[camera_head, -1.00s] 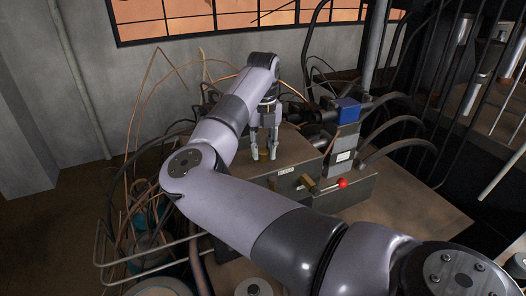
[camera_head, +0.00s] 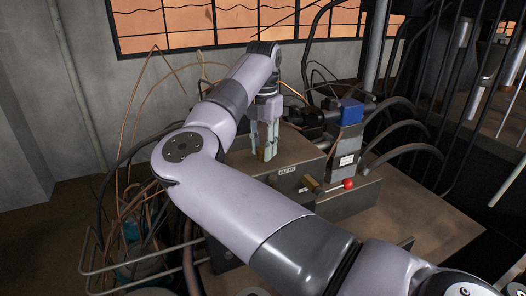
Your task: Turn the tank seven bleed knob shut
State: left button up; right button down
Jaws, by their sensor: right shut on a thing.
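The bleed knob (camera_head: 261,155) is a small brass-coloured piece on top of a grey metal block (camera_head: 305,150), partly hidden by my fingers. A small label plate (camera_head: 287,170) is on the block in front of it; its lettering is too small to read surely. My right gripper (camera_head: 264,153) points down from above, with its fingertips around the knob, and is shut on it. My left gripper is not in view.
A brass valve with a red ball lever (camera_head: 348,183) sits on the block's front right. Thin copper wires (camera_head: 140,130) and pipes crowd the left. The bench at right (camera_head: 420,215) is clear.

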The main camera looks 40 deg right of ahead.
jog(key=m, duration=0.3)
jog(key=shift+m+b, duration=0.35)
jog(key=shift+m, duration=0.05)
jog(key=m, duration=0.4)
jog(key=shift+r+m, duration=0.1)
jog(key=shift+m, duration=0.3)
jog(key=c, duration=1.3)
grip_release()
notch_tip(320, 180, up, 12)
